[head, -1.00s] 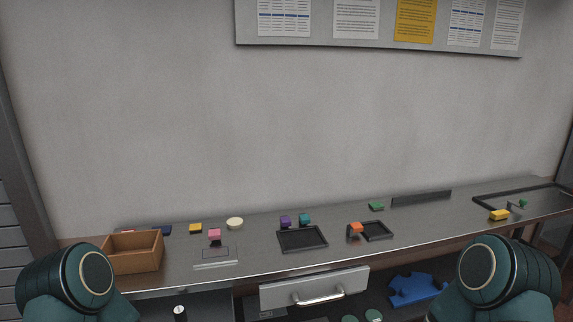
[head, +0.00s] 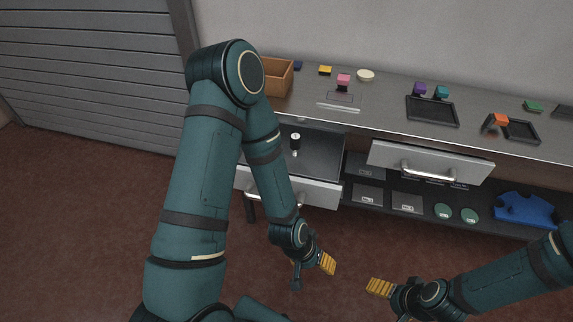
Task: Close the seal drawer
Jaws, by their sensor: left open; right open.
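A drawer (head: 318,192) at the left of the counter is pulled out, its grey front well ahead of the counter edge. A small black object with a light top (head: 295,141), perhaps the seal, stands inside it. The drawer's bar handle (head: 248,192) is partly hidden by my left arm. My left gripper (head: 312,264) is open and empty, in front of and below the drawer front, apart from it. My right gripper (head: 384,301) is open and empty at the lower middle, further from the counter.
Another drawer front (head: 430,162) with a bar handle is to the right. A low shelf holds a blue part (head: 525,208) and green discs (head: 443,211). A wooden box (head: 277,78), a black tray (head: 432,112) and coloured blocks are on the counter. Floor at left is clear.

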